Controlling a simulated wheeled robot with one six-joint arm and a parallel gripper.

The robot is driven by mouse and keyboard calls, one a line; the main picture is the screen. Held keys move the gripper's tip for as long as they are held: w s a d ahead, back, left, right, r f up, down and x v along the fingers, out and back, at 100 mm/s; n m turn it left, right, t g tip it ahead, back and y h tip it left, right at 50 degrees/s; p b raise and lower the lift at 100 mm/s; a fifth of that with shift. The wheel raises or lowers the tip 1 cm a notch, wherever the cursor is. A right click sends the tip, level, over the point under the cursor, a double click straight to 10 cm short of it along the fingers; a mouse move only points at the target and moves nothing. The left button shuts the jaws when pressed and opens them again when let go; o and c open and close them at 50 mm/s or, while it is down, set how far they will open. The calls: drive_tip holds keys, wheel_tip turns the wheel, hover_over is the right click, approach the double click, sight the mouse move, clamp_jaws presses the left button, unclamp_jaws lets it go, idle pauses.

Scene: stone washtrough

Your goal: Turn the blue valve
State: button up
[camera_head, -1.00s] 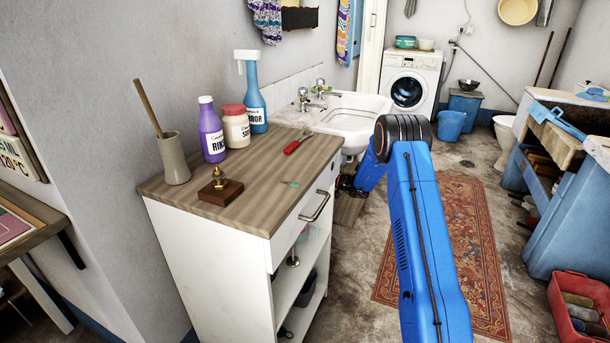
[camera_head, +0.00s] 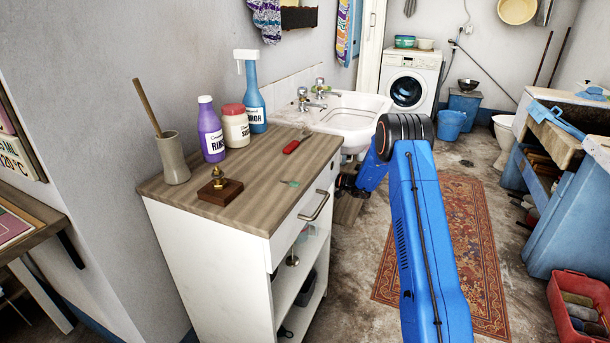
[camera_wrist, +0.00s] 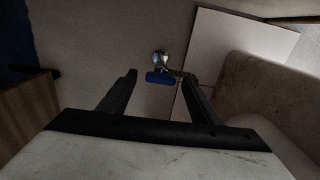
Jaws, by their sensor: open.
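The blue valve (camera_wrist: 159,78) shows in the wrist view as a short blue handle with a round shiny metal part above it, at the pale wall. My gripper (camera_wrist: 159,75) is open, with one finger on each side of the valve in the picture. The right finger appears close to the handle's right end; I cannot tell whether it touches or how much depth lies between. Nothing is held.
A white cabinet (camera_head: 215,255) with bottles and a red-handled tool (camera_head: 296,142) on top stands left of my arm. A white sink (camera_head: 350,118) is behind it. A patterned rug (camera_head: 460,220) lies on the floor at right. A pale panel (camera_wrist: 235,45) is right of the valve.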

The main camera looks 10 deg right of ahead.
drive_tip(key=v, duration=1.6)
drive_tip(key=shift+d, duration=0.25)
drive_tip(key=shift+s, duration=0.15)
drive_tip(key=shift+d, duration=0.1)
